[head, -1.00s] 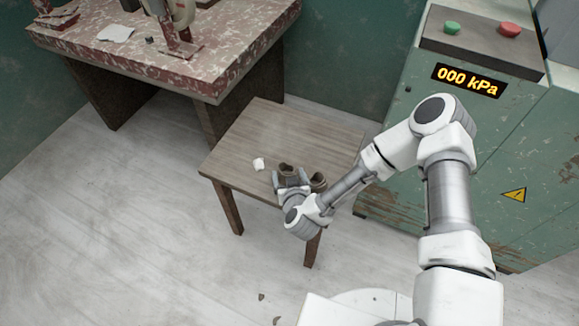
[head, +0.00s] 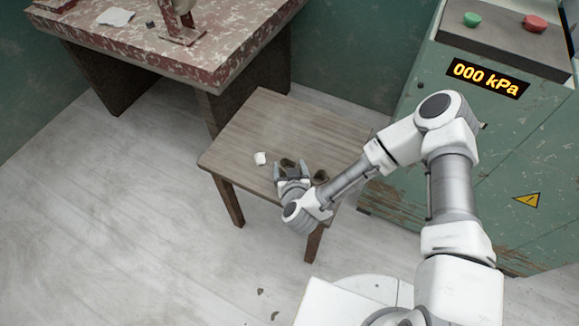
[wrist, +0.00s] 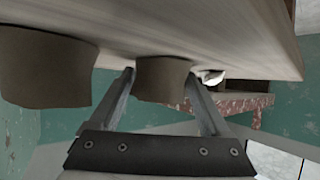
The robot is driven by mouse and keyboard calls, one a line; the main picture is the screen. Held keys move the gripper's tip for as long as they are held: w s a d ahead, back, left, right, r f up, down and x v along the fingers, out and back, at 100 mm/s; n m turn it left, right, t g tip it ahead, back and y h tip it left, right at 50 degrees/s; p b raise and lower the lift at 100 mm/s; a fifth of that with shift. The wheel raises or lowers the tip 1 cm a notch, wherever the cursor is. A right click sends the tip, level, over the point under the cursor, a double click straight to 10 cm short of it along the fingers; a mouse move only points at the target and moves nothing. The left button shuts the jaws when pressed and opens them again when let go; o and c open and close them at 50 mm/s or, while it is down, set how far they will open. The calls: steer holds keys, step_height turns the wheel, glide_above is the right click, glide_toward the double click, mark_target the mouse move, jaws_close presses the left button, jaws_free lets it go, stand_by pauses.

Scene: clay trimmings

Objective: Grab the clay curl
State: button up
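Two brown, curved clay pieces stand on the small wooden table. One piece (head: 287,162) is just beyond my gripper (head: 291,168); the other piece (head: 320,176) is to its right, partly hidden by my arm. In the wrist view, the first piece (wrist: 162,80) shows between the two fingertips of my gripper (wrist: 160,75), with the fingers apart on either side. I cannot tell whether they touch it. The second piece (wrist: 45,68) is larger in view at the left, outside the fingers.
A small white object (head: 260,158) lies on the wooden table (head: 240,130), left of my gripper. A red-mottled bench (head: 215,65) stands behind at left. A green cabinet (head: 470,130) reading 000 kPa stands at right. Small scraps (head: 274,315) lie on the floor.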

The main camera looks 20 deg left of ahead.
steer(key=c, duration=1)
steer(key=shift+o, duration=0.2)
